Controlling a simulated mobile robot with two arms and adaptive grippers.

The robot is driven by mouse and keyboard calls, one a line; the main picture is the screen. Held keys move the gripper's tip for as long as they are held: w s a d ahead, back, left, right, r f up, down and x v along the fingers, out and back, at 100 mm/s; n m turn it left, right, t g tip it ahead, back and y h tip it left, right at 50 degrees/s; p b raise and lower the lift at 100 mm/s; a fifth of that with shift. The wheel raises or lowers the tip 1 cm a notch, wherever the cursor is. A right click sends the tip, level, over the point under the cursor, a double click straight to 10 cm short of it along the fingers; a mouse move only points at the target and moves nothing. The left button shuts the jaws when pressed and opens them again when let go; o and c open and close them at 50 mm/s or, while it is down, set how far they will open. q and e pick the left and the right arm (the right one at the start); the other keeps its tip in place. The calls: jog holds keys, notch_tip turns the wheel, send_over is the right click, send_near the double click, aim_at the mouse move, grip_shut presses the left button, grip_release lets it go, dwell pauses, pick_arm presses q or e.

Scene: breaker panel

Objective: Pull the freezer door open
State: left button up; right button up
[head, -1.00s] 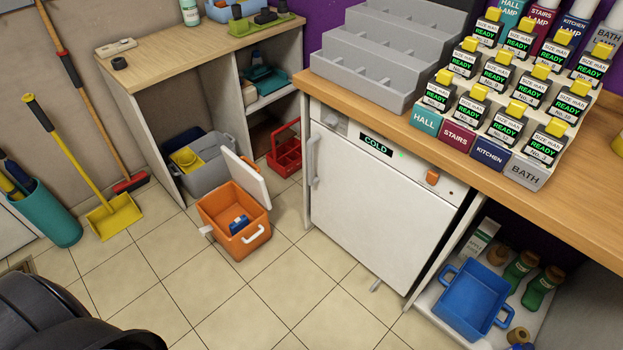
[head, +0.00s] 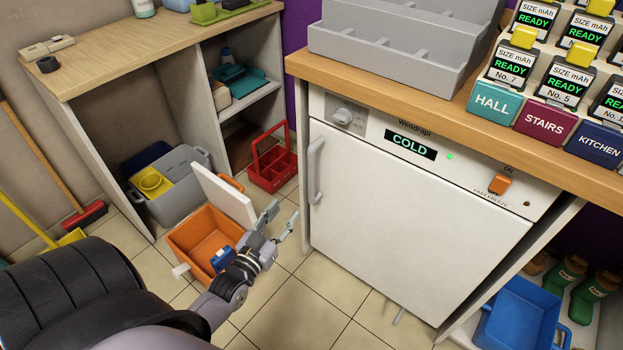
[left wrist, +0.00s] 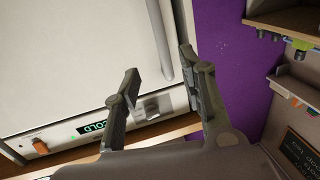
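The freezer is a white under-counter unit, its door (head: 400,215) shut flush with the body. The vertical light handle (head: 315,170) is on the door's left edge. A display above the door reads COLD (head: 410,145). My left gripper (head: 282,217) is open and empty, to the lower left of the handle and apart from it in the head view. In the left wrist view, the handle (left wrist: 160,40) lines up between the two spread fingertips (left wrist: 159,62); I cannot tell how far beyond them it is. My right gripper is out of view.
An orange cooler (head: 200,235) with a raised lid stands on the floor behind my left gripper. A red caddy (head: 270,165) and a grey bin (head: 175,185) are further back. The floor before the freezer door (head: 320,300) is clear. A wooden counter (head: 440,110) overhangs the door.

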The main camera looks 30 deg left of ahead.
aim_at(309, 177)
pick_arm(q)
jog(key=w+b, duration=0.1)
jog(key=w, duration=0.4)
jog(key=w+a+b, duration=0.1)
jog(key=w, duration=0.8)
jog(key=shift+w+a+f+b, duration=0.2)
jog(key=shift+w+a+b, duration=0.2)
jog(key=shift+w+a, duration=0.1)
jog(key=shift+w, duration=0.5)
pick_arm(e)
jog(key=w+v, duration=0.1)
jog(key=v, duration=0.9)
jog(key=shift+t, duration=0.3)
pick_arm(q)
jog(key=shift+r, duration=0.1)
jog(key=shift+c, duration=0.3)
grip_shut()
